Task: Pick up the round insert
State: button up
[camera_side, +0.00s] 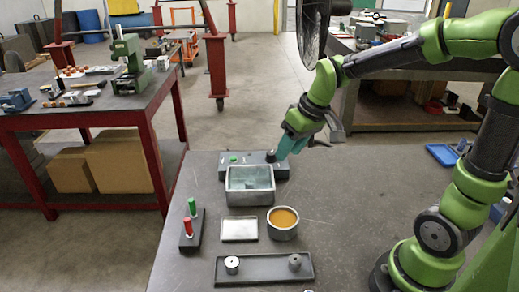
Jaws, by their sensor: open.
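Two small round pieces stand on a long grey tray (262,278) at the front of the table. The left one (232,265) is pale silver with a dark spot in its top; the right one (295,262) is darker grey. Either could be the round insert; I cannot tell which. My gripper (281,156) is open, with teal fingers pointing down and left. In the picture it is by the right end of the grey control box, well behind the tray. Nothing shows between its fingers.
A square metal box (250,199) with pale teal contents stands before the control box (226,168). A round cup (283,233) with orange contents, a flat plate (239,229) and a stand (188,243) with red and green handles are nearby. The table's right middle is clear.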

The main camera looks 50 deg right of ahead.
jog(key=w+f+n, duration=0.2)
jog(key=w+n, duration=0.3)
jog(key=w, duration=0.1)
send_over(250, 182)
jog(key=s, duration=0.2)
jog(key=shift+n+y, duration=0.3)
jog(key=shift+n, duration=0.1)
jog(key=f, duration=0.9)
jog(key=shift+s+d+f, duration=0.15)
jog(key=shift+s+d, duration=0.05)
jog(key=shift+d, duration=0.2)
jog(key=shift+x, duration=2.95)
jog(key=shift+w+d, duration=0.15)
jog(key=shift+w, duration=0.05)
jog(key=shift+c, duration=0.2)
grip_shut()
